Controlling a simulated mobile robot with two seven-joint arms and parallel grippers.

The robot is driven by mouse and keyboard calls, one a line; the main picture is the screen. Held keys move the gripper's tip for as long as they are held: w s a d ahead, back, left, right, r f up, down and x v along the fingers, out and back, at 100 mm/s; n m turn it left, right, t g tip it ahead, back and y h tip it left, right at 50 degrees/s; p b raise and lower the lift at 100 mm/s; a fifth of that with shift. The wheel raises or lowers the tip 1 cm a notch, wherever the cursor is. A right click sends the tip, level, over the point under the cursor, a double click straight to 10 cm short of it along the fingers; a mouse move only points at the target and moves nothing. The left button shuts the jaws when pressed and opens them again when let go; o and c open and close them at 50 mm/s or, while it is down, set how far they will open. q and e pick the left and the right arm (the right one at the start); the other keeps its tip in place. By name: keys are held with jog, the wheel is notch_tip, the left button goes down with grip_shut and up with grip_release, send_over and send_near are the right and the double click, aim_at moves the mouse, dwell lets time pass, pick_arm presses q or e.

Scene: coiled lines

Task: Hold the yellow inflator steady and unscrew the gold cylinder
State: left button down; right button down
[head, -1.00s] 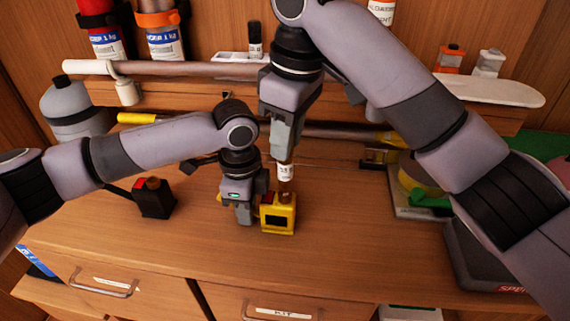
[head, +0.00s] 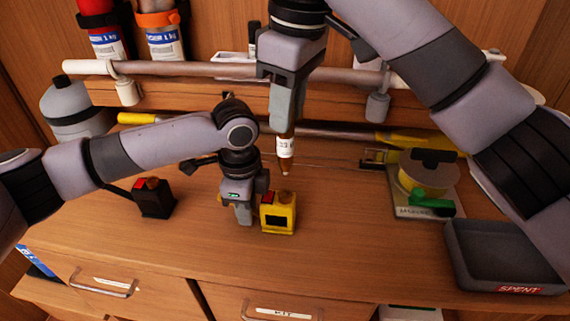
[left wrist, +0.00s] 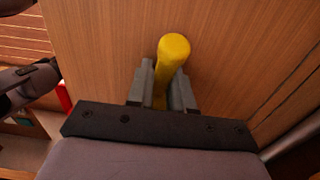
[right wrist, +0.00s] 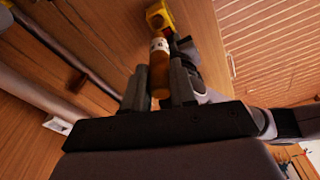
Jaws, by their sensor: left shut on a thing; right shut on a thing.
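The yellow inflator (head: 278,212) stands on the wooden bench, with a dark window on its front. My left gripper (head: 243,212) is shut on it from the left side. In the left wrist view a yellow rounded part of the inflator (left wrist: 173,50) sits between the fingers. The gold cylinder (head: 285,150), with a white label band, hangs below my right gripper (head: 282,125), which is shut on its upper end. The cylinder's lower tip is above and apart from the inflator. The right wrist view shows the cylinder (right wrist: 159,75) between the fingers, the inflator beyond it.
A grey tray marked SPENT (head: 500,250) lies at the bench's front right. A small black box (head: 153,200) stands left. A rail (head: 200,69) runs along the back.

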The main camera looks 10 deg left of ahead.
pick_arm(q)
jog(key=c, duration=0.9)
grip_release()
notch_tip(320, 180, up, 12)
jog(key=shift+f, duration=0.1)
